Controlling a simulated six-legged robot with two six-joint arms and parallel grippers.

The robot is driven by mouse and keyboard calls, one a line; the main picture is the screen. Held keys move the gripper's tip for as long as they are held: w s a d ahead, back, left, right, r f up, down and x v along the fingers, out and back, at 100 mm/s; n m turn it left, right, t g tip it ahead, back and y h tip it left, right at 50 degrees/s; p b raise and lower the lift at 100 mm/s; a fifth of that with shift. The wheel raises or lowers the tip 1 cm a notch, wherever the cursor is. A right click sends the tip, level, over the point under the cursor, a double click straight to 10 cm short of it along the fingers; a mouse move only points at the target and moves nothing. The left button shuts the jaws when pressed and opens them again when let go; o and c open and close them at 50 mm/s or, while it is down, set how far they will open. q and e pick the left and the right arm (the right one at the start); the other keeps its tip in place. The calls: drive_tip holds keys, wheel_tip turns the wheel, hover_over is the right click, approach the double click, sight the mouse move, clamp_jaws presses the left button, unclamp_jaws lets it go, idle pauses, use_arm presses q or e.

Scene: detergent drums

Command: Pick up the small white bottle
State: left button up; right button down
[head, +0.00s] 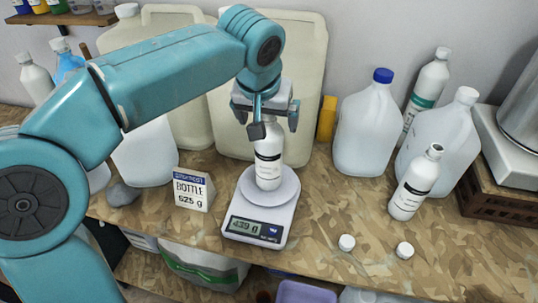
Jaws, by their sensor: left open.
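A small white bottle (268,163) with a dark-lettered label stands upright on the pan of a digital scale (284,216). My left gripper (274,124) is open over the bottle's top, pointing down, with its fingers about the bottle's neck. The top of this bottle is hidden by the gripper; I cannot tell whether a finger touches it. A second small white bottle (414,188), with a similar label and its mouth open, stands upright on the bench at the right. My right gripper is not in view.
A sign reading "BOTTLE 625 g" (188,189) stands left of the scale. Large jugs (367,132) and a tall bottle (426,88) stand behind. Two white caps (347,242) (404,250) lie near the bench's front edge. The bench between scale and right-hand bottle is clear.

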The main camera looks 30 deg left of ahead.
use_arm(q)
drive_tip(key=x, duration=0.4)
drive_tip(key=shift+w+a+r, duration=0.1)
drive_tip(key=shift+w+a, duration=0.1)
drive_tip(key=shift+w, duration=0.15)
drive_tip(key=shift+s+d, duration=0.1)
drive_tip(key=shift+s, duration=0.15)
drive_tip(key=shift+w, duration=0.25)
drive_tip(key=c, duration=1)
drive_tip(key=shift+s, duration=0.1)
clamp_jaws()
drive_tip(key=shift+r, duration=0.1)
